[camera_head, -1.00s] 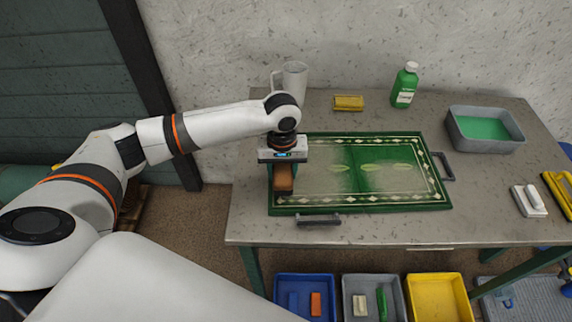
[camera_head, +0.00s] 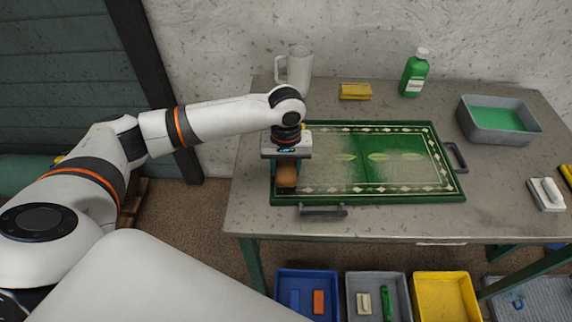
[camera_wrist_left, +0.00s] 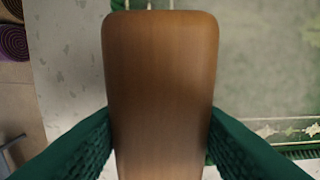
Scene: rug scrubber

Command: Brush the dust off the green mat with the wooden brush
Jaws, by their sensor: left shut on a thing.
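The green mat (camera_head: 360,197) with a pale patterned border lies on the table. Greyish dust (camera_head: 328,165) covers its left half; the middle band and part of the right side show clearer green, with a faint haze on the far right. My left gripper (camera_head: 287,172) is over the mat's left edge, pointing down, shut on the wooden brush (camera_head: 286,178). In the left wrist view the brush's brown wooden back (camera_wrist_left: 160,80) sits between the two green fingers. The brush's underside is hidden, so I cannot tell if it touches the mat. My right gripper is not in view.
Grey handles (camera_head: 322,210) lie at the mat's front and right. A white mug (camera_head: 298,68), yellow sponge (camera_head: 355,91), green bottle (camera_head: 414,74) and grey tub (camera_head: 500,122) stand behind and right. A white scrubber (camera_head: 546,193) lies right. Bins (camera_head: 440,300) sit below the table's front edge.

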